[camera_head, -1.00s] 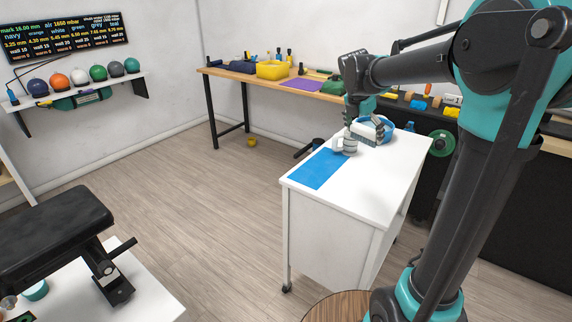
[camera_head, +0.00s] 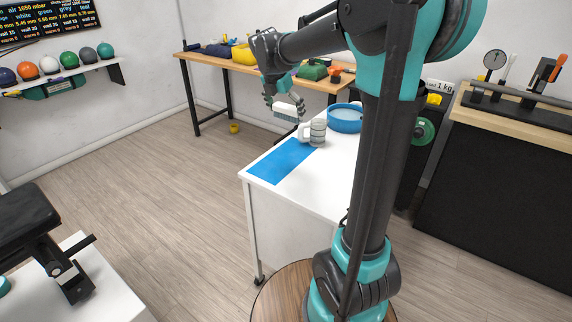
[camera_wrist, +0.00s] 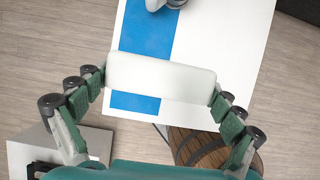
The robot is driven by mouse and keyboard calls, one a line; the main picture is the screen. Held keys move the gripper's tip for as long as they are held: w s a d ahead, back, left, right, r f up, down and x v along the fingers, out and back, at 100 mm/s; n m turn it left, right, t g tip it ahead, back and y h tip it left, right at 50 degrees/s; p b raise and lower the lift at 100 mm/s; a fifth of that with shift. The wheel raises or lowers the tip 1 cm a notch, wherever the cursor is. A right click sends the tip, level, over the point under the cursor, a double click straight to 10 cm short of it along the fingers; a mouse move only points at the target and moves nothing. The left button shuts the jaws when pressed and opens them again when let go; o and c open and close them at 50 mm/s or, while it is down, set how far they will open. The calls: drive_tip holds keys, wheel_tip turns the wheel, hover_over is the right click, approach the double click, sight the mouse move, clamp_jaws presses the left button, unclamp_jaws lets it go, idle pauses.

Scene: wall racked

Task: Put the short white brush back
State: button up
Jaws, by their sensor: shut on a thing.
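The short white brush (camera_wrist: 160,77) is held crosswise between the two fingers of my gripper (camera_wrist: 160,85) in the wrist view. In the head view the white brush (camera_head: 286,111) hangs below my gripper (camera_head: 284,104), in the air near the far left edge of the white cart top. The bristles are hard to make out at this size.
A round blue dish (camera_head: 346,118) stands behind the mug on the white cart (camera_head: 300,197). A wooden bench (camera_head: 205,63) with a yellow bin (camera_head: 243,54) runs along the back wall. A rack with a gauge and tools (camera_head: 497,75) stands at the right.

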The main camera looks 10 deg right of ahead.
sight(289, 164)
wheel_tip(289, 164, down, 19)
drive_tip(key=shift+f, duration=0.1)
idle(0.4)
drive_tip(key=shift+f, duration=0.25)
drive_tip(key=o, duration=1.1)
